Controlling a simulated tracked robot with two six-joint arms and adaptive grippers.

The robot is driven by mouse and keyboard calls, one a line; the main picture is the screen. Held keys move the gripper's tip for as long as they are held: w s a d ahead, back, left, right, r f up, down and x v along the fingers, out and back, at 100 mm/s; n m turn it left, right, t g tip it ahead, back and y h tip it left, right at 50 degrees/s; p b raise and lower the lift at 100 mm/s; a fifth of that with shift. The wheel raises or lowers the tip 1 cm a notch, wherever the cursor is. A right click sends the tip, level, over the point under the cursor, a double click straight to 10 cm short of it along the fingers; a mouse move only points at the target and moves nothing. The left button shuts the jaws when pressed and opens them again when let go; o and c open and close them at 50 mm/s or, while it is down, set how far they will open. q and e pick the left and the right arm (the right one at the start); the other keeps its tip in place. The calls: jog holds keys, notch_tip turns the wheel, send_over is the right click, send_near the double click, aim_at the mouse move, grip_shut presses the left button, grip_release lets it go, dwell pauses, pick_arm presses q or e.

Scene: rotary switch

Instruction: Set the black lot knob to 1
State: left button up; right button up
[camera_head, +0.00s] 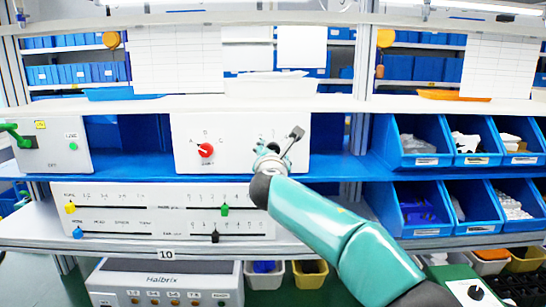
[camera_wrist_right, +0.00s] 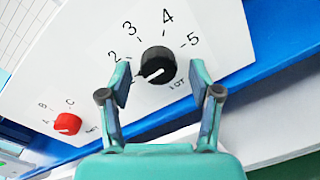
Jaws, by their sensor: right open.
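The black lot knob (camera_wrist_right: 155,65) sits on a white panel in the right wrist view, with the numbers 2, 3, 4 and 5 around it and the label LOT below. A pale pointer mark on it points to the lower left. The spot past the mark is covered by my left-hand finger, and I cannot see a 1. My right gripper (camera_wrist_right: 160,80) is open, with one finger on each side of the knob; I cannot tell if they touch it. My left gripper is not in view.
A red knob (camera_head: 206,150) with letters sits left on the same white panel (camera_head: 240,128). A slider panel (camera_head: 150,210) stands below. Blue bins (camera_head: 410,160) line the right side. A box with a green handle (camera_head: 50,147) is at far left.

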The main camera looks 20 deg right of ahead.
jog(key=shift+s, duration=0.1)
jog(key=v, duration=1.1)
jog(key=shift+s+a, duration=0.2)
jog(key=shift+s, duration=0.2)
jog(key=shift+f, duration=0.15)
